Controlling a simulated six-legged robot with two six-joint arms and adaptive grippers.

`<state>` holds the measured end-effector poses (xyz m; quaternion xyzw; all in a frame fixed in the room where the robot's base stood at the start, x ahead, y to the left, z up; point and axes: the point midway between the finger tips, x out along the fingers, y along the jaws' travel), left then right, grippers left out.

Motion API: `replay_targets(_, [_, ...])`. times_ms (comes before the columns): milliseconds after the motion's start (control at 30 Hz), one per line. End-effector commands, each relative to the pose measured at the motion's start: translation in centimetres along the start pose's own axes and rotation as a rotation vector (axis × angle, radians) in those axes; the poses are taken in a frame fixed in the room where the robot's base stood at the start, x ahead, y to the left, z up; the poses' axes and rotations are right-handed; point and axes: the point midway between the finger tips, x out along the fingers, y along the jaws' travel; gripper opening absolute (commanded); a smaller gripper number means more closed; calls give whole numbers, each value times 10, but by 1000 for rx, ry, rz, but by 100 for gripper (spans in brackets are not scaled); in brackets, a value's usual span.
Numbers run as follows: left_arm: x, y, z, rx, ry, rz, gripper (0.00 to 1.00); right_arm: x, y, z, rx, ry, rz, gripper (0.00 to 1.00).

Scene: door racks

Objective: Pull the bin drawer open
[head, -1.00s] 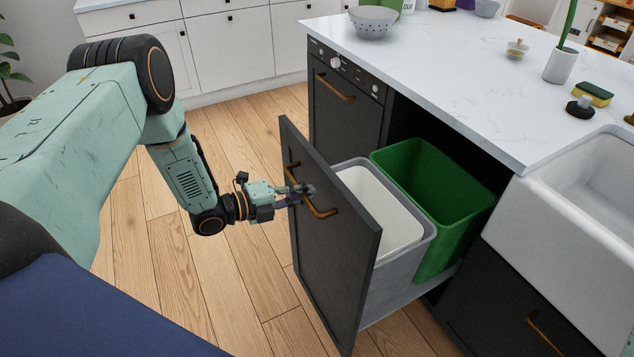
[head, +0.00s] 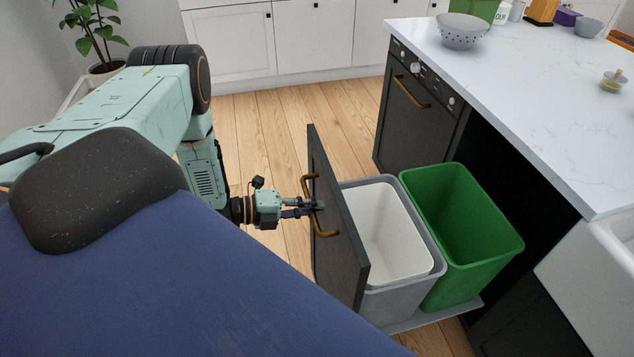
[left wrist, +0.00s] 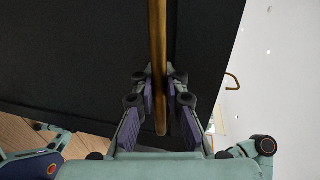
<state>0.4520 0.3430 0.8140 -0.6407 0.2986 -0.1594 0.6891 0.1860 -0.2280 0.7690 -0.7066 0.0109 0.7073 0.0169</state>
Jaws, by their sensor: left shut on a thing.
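The bin drawer has a dark front panel (head: 338,240) and stands pulled out from the counter. Inside it are a grey bin with a white liner (head: 392,232) and a green bin (head: 465,240). A brass handle (head: 309,188) is on the front panel. My left gripper (head: 312,205) is shut on the handle from the left. In the left wrist view the handle (left wrist: 157,40) runs between the two fingers of my left gripper (left wrist: 160,100), against the dark panel. My right gripper is not in view.
A white counter (head: 540,110) with a colander (head: 463,30) stands to the right, above a dark dishwasher front (head: 415,110). A white sink (head: 600,265) is at the right edge. Wooden floor (head: 270,135) lies clear behind the drawer front.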

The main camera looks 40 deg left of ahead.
Motion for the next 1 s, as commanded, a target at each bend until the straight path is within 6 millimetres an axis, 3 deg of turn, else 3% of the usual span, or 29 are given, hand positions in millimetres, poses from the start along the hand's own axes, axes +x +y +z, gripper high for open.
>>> replay_targets(167, [1,-6,6,9,-12,-15,0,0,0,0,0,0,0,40])
replay_targets(200, [1,-6,6,9,-12,-15,10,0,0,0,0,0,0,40])
replay_targets(500, [0,-3,3,5,-6,-9,35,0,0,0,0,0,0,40])
replay_targets(833, [-2,-2,2,2,-4,-5,35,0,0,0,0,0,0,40])
replay_targets(1000, [-20,-1,3,0,-8,-5,35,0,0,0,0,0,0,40])
